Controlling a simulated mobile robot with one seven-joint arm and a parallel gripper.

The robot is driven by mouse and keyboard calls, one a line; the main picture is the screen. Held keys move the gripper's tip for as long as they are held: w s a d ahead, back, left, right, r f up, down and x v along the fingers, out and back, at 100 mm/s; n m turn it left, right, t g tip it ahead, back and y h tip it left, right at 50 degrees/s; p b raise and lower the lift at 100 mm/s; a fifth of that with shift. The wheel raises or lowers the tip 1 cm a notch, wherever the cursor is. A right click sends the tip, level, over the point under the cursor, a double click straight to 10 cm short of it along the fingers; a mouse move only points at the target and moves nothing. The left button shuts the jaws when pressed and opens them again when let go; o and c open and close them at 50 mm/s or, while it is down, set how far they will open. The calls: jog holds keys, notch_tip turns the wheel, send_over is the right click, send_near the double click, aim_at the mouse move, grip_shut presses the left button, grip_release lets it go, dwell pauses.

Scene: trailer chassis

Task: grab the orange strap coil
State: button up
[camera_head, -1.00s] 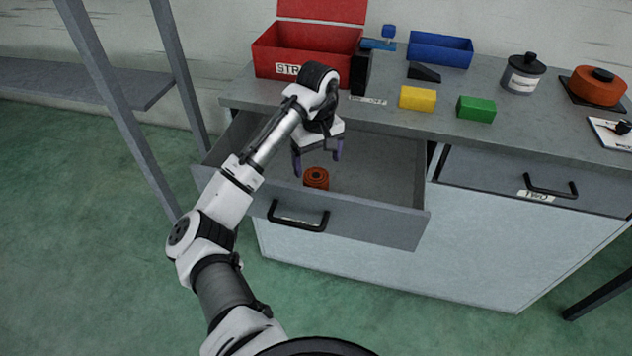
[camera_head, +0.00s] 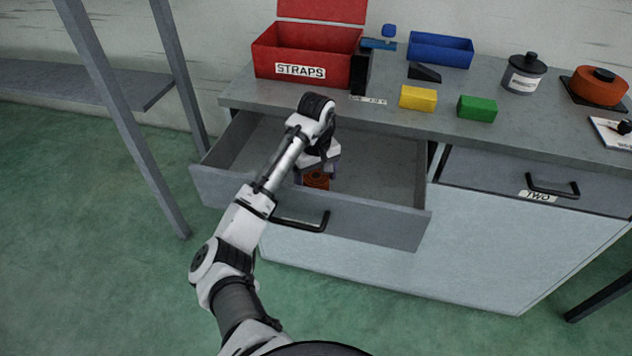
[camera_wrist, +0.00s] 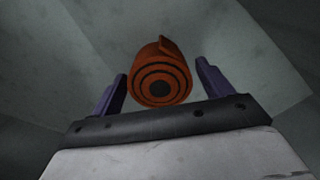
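The orange strap coil (camera_head: 316,180) sits inside the open drawer (camera_head: 385,170), near its front wall. It also shows in the wrist view (camera_wrist: 160,78), as an orange roll with dark rings on its end face. My gripper (camera_head: 316,174) is down in the drawer at the coil, partly hidden by the arm and the drawer front. In the wrist view my gripper (camera_wrist: 161,85) is open, one purple finger on each side of the coil. Gaps show between the coil and both fingers.
The drawer front with its black handle (camera_head: 301,222) stands close to my gripper. On the counter above are a red STRAPS box (camera_head: 300,72), a yellow block (camera_head: 417,98), a green block (camera_head: 477,108) and a blue bin (camera_head: 440,50). Drawer TWO (camera_head: 500,178) is shut.

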jog(key=c, duration=1)
jog(key=shift+o, duration=0.2)
jog(key=shift+r, duration=0.1)
